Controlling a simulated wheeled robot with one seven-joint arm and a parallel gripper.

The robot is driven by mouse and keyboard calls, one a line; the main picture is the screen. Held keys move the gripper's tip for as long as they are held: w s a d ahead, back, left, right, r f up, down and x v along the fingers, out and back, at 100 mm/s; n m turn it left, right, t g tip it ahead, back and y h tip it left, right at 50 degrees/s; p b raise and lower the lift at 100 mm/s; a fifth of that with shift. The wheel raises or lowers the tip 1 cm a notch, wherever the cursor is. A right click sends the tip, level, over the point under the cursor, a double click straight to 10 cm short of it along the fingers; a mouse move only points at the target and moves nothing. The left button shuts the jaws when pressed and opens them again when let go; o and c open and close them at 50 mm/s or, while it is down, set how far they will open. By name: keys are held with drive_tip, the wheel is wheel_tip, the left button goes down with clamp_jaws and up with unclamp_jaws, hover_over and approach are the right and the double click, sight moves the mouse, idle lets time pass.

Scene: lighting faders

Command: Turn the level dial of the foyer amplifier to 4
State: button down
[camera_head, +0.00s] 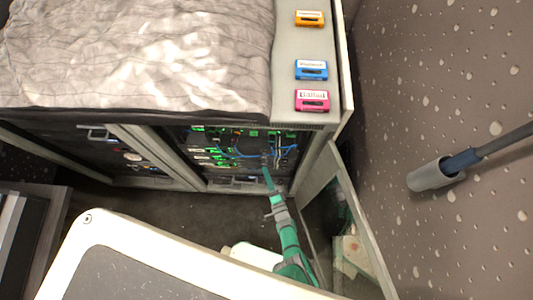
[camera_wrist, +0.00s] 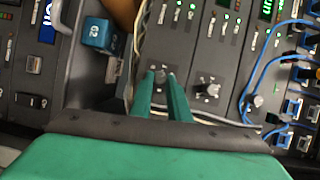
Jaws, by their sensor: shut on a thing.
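In the wrist view the two green fingers of my gripper (camera_wrist: 161,84) stand on either side of a small grey dial (camera_wrist: 161,75) on a dark rack panel, closed on it. The fingers hide much of the dial, and its pointer and scale cannot be read. Two similar dials show to the right, one with a light pointer (camera_wrist: 208,90) and one beside a blue cable (camera_wrist: 255,101). I cannot read which unit is the foyer amplifier. In the head view my gripper (camera_head: 267,175) reaches into the open rack bay (camera_head: 225,158); the held dial is too small to make out there.
Blue cables (camera_wrist: 262,68) loop close to the right of my gripper. A blue box (camera_wrist: 100,34) and a grey handle (camera_wrist: 66,14) are at the left. An open glass door (camera_head: 358,215) stands right of my arm. Three cassettes, including a pink one (camera_head: 312,101), lie on top.

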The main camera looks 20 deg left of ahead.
drive_tip(key=shift+m+t, duration=0.4)
drive_tip(key=shift+m, duration=0.3)
idle(0.9)
drive_tip(key=c, duration=1.7)
unclamp_jaws()
drive_tip(key=shift+o, duration=0.2)
drive_tip(key=shift+d, duration=0.2)
drive_tip(key=v, duration=1)
drive_tip(key=shift+s+d, duration=0.15)
drive_tip(key=shift+s, duration=0.15)
drive_tip(key=shift+f, duration=0.1)
drive_tip(key=shift+d, duration=0.1)
